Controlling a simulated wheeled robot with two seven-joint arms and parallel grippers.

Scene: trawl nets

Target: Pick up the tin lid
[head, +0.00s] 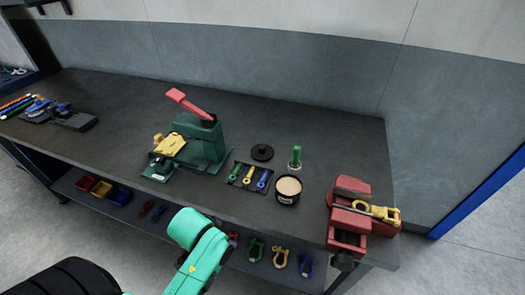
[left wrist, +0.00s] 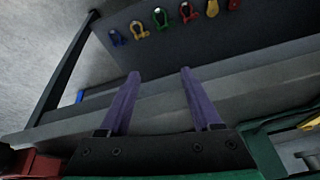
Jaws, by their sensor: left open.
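The tin lid (head: 262,152) is a round black disc with a small raised knob. It lies flat on the dark bench, behind and left of an open black tin (head: 288,189) with pale beige contents. In the left wrist view my left gripper (left wrist: 159,73) shows two purple fingers, spread apart with nothing between them, near the bench's front edge. In the head view my left arm comes up from the bottom in front of the bench, and its fingers cannot be made out. The lid is not in the wrist view. My right gripper is in neither view.
A green press (head: 203,141) with a red lever stands left of the lid. A black tray (head: 237,183) of small shackles lies in front, a green-topped item (head: 295,157) to the right. A red vise (head: 348,210) sits farther right. The lower shelf holds colored shackles (head: 280,257).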

